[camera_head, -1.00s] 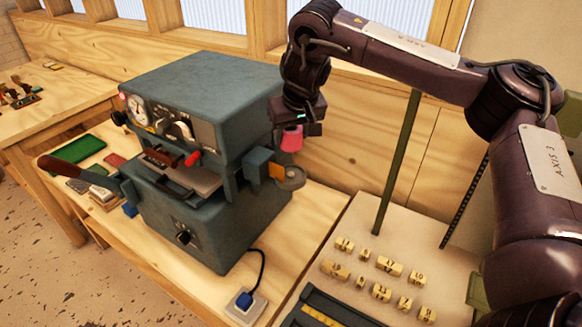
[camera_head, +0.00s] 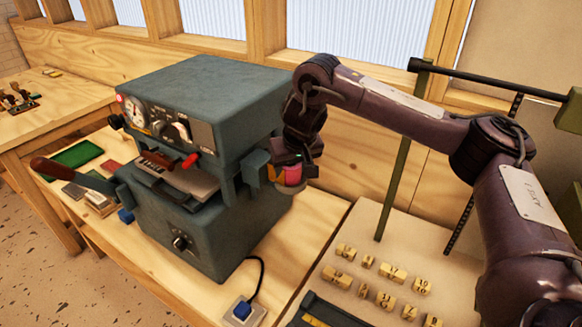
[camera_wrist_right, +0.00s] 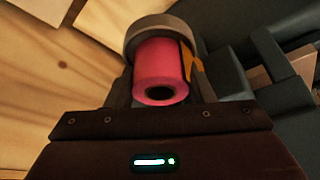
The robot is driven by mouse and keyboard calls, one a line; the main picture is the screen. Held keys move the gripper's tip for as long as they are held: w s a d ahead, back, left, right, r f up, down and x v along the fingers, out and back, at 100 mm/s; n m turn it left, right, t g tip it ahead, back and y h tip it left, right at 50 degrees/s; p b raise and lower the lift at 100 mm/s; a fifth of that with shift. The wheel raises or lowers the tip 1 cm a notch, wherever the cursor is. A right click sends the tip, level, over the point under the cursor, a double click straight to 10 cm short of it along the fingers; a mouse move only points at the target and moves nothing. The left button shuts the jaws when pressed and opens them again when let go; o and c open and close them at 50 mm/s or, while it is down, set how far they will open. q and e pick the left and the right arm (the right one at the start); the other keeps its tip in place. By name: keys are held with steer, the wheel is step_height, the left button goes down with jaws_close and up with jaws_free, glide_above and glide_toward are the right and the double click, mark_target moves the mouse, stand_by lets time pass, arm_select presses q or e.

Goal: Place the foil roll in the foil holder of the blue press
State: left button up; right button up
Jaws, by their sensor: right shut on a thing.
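The blue press (camera_head: 215,95) stands on the wooden bench, with a gauge and knobs on its front. Its foil holder, a round grey dish (camera_head: 284,190), sticks out from the press's right side; the dish's rim also shows in the right wrist view (camera_wrist_right: 150,26). My right gripper (camera_head: 293,168) is shut on the pink foil roll (camera_head: 293,176), which it holds at the dish. In the right wrist view the roll (camera_wrist_right: 160,72) is between the fingers and in front of the dish. I cannot tell whether the roll touches the dish. My left gripper is not in view.
An orange piece (camera_wrist_right: 190,62) stands right beside the roll, near the press's side. Several numbered wooden blocks (camera_head: 392,272) lie on the board at the front right. A socket with a blue plug (camera_head: 242,310) is on the bench below the press.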

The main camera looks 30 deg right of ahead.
steer(key=o, duration=0.7)
steer(key=shift+f, duration=0.1)
steer(key=shift+c, duration=0.2)
steer(key=o, duration=0.4)
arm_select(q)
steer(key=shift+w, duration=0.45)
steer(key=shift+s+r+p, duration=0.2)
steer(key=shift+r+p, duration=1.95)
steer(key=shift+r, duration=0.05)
arm_select(e)
steer(key=shift+v, duration=6.1)
steer(key=shift+w, duration=0.15)
